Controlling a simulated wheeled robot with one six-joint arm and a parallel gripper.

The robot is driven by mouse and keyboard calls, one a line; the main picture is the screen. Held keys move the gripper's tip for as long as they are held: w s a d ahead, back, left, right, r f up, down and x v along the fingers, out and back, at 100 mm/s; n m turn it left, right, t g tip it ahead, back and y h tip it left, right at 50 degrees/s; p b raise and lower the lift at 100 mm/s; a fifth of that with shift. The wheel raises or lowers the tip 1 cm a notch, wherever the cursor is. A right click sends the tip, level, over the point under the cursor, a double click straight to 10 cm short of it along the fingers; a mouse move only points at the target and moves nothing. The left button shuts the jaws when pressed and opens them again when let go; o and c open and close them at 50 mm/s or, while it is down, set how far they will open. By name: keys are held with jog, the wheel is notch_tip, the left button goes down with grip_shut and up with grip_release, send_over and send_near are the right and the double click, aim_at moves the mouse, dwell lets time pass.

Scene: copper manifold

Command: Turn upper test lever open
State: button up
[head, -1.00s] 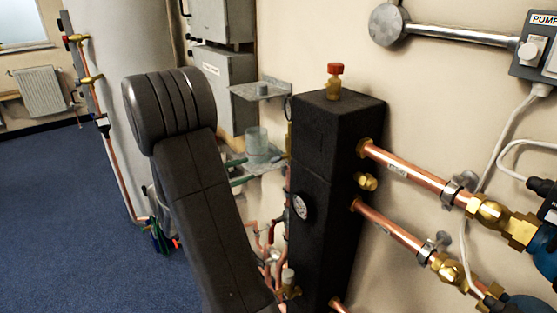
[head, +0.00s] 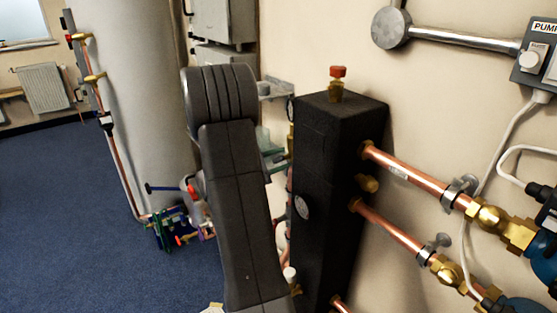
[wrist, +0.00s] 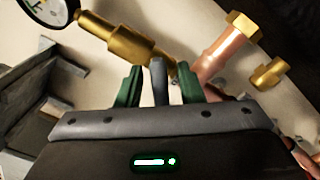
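In the wrist view, my gripper (wrist: 158,84) shows two green fingers standing apart. A narrow grey-blue lever (wrist: 158,78) stands between them, with a small gap on each side. The lever's upper end is beside a brass fitting (wrist: 118,38) that slants down from a pressure gauge (wrist: 45,12). I cannot tell whether this is the upper test lever, as no label shows. In the head view, my own arm hides the gripper and the lever.
A copper pipe with a brass end (wrist: 228,45) stands close to the right finger. In the head view, a tall black box (head: 335,150) stands right of my arm, with copper pipes (head: 410,170) running right. A large grey cylinder (head: 125,100) stands behind.

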grip_shut()
jog(key=shift+n, duration=0.4)
jog(key=n+p, duration=0.1)
jog(key=n, duration=0.1)
jog(key=n+p, duration=0.1)
jog(key=n, duration=0.2)
jog(key=shift+w+a+r, duration=0.1)
jog(key=shift+r, duration=0.1)
jog(key=shift+n+p, duration=1.2)
jog(key=shift+n, duration=0.9)
jog(key=shift+f, duration=0.1)
grip_release()
